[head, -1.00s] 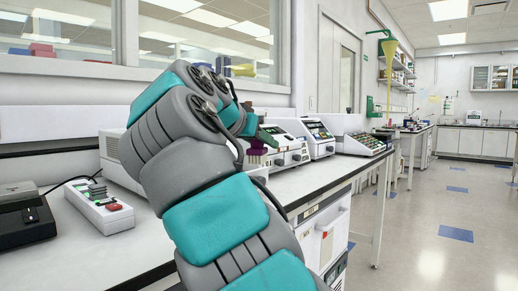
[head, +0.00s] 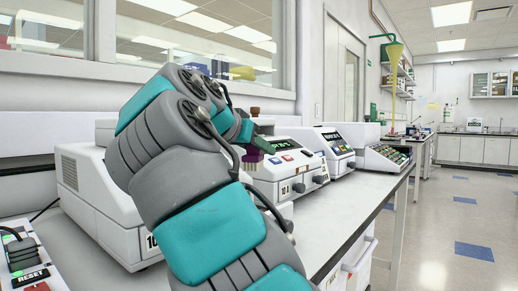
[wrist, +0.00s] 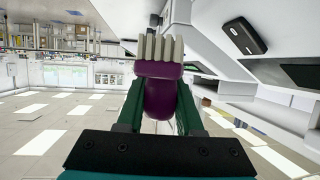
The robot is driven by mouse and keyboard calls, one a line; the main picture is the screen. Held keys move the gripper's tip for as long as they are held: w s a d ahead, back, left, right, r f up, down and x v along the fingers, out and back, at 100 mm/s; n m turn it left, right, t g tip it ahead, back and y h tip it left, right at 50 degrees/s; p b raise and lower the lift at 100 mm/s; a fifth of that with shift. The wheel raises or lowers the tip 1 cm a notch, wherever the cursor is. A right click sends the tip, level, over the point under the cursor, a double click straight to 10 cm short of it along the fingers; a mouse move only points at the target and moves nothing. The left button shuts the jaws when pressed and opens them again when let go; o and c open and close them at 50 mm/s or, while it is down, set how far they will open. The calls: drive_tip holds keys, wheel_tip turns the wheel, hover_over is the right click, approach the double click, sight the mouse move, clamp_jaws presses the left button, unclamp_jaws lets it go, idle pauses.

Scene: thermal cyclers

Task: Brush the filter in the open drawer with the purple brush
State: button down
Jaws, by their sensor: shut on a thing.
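The purple brush (head: 254,156) with pale bristles is held in my gripper (head: 262,146), above the bench and in front of the thermal cyclers. In the wrist view my gripper (wrist: 160,122) is shut on the rounded purple body of the brush (wrist: 162,98). Its bristles (wrist: 160,48) point away from the gripper and touch nothing that I can make out. I cannot make out the open drawer or its filter in either view. My arm covers part of the bench front.
Several white thermal cyclers (head: 289,172) stand along the bench (head: 345,205). A larger white machine (head: 95,195) stands at left, partly behind my arm. A switch box (head: 25,262) lies at lower left. The floor (head: 455,225) is clear at right.

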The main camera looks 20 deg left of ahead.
drive_tip(key=shift+d+f, duration=0.1)
drive_tip(key=shift+f, duration=1.35)
drive_tip(key=shift+a+f, duration=0.25)
drive_tip(key=shift+f, duration=0.85)
drive_tip(key=shift+d+f, duration=0.1)
drive_tip(key=shift+f, duration=0.25)
drive_tip(key=shift+w+f+b, duration=0.1)
drive_tip(key=shift+f+b, duration=0.85)
drive_tip(key=shift+f, duration=0.15)
